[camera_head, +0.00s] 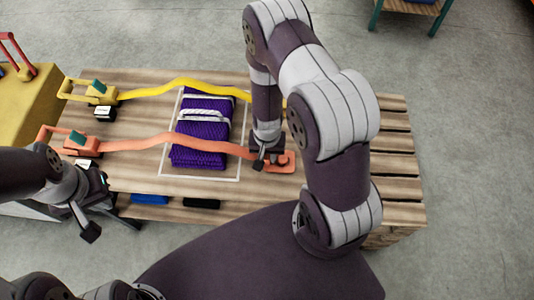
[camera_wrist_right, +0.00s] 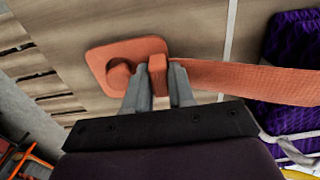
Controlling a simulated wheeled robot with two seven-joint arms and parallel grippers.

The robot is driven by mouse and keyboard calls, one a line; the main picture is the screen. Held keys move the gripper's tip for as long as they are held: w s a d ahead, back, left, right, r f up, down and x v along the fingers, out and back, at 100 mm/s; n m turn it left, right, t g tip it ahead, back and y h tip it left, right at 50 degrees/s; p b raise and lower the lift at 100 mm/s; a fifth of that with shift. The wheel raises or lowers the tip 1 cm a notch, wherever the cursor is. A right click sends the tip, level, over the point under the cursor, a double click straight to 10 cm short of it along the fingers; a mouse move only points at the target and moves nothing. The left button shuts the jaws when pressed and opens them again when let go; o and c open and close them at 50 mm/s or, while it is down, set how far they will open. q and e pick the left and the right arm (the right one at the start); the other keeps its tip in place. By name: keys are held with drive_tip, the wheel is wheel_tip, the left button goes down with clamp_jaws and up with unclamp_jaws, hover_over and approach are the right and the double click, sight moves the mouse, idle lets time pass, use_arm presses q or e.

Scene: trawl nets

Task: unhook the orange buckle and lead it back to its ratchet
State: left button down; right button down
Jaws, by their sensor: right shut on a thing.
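The orange buckle (camera_head: 285,168) is a flat plate on the right part of the wooden pallet. The orange strap (camera_head: 150,142) runs from the buckle across the purple net (camera_head: 203,129) to the orange ratchet (camera_head: 78,145) at the left. Whether the buckle is still hooked cannot be told. My left gripper (camera_head: 108,226) is open and empty, below the ratchet.
A yellow strap (camera_head: 180,84) with its yellow ratchet (camera_head: 98,92) runs along the far side, its right end hidden behind my right arm. A yellow box (camera_head: 28,100) stands at the left. The pallet's slatted right end (camera_head: 392,145) is clear.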

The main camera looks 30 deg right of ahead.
drive_tip(key=shift+r, duration=0.45)
drive_tip(key=shift+p, duration=0.35)
wheel_tip(320, 180, up, 5)
drive_tip(key=p, duration=0.5)
drive_tip(key=shift+s+f, duration=0.1)
